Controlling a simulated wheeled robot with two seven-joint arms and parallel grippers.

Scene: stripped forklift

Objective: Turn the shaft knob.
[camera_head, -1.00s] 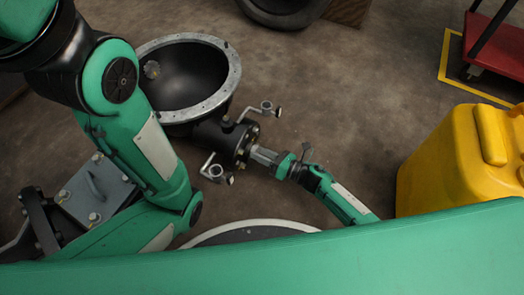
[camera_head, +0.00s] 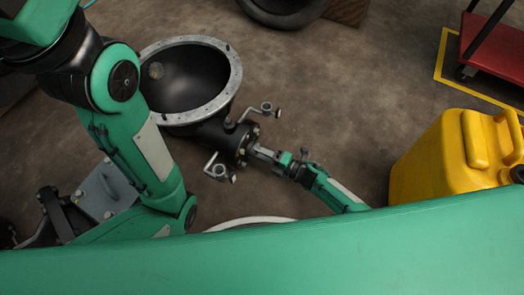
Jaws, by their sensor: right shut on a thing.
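The stripped forklift part is a black axle housing (camera_head: 212,133) with a wide bowl (camera_head: 190,80) ringed by a grey bolted flange. Its narrow end has a round bolted hub and two bracket-like arms, one above (camera_head: 262,109) and one below (camera_head: 219,170). My right gripper (camera_head: 256,151) comes from the lower right and is shut at the middle of the hub's end face. The shaft knob is hidden between its fingers, so I cannot see its shape or angle. My left arm crosses the left side; its gripper is outside the picture.
A yellow jerrycan (camera_head: 440,155) stands at the right, clear of my right arm. A red cart (camera_head: 495,55) is at the upper right and a tire (camera_head: 283,10) at the top. The floor between hub and jerrycan is clear.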

